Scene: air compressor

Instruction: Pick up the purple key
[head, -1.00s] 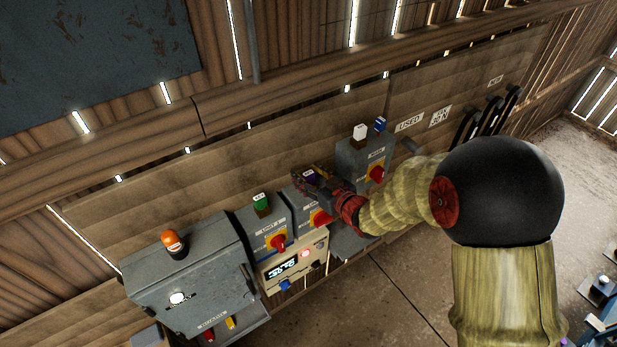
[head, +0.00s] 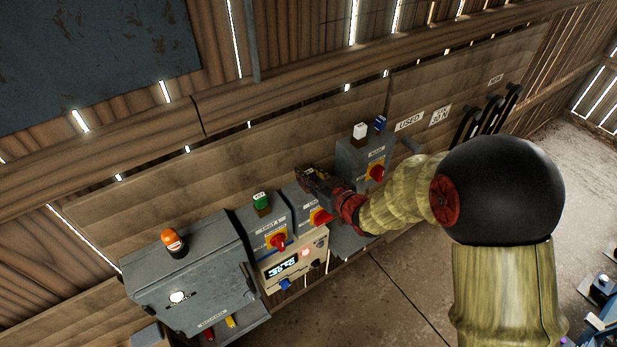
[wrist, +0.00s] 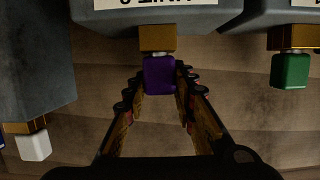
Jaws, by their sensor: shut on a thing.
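The purple key (wrist: 159,76) is a purple block at a brass-coloured socket (wrist: 158,38) on the edge of a grey box, in the wrist view. My gripper (wrist: 161,92) is shut on it, with one finger along each side. The key still meets the brass piece, with no clear gap. In the head view my gripper (head: 310,175) is at the top of the middle grey switch box (head: 306,209) and hides the key.
A green key (wrist: 290,71) is to the right and a white key (wrist: 34,147) to the left in the wrist view. The plank wall stands close behind.

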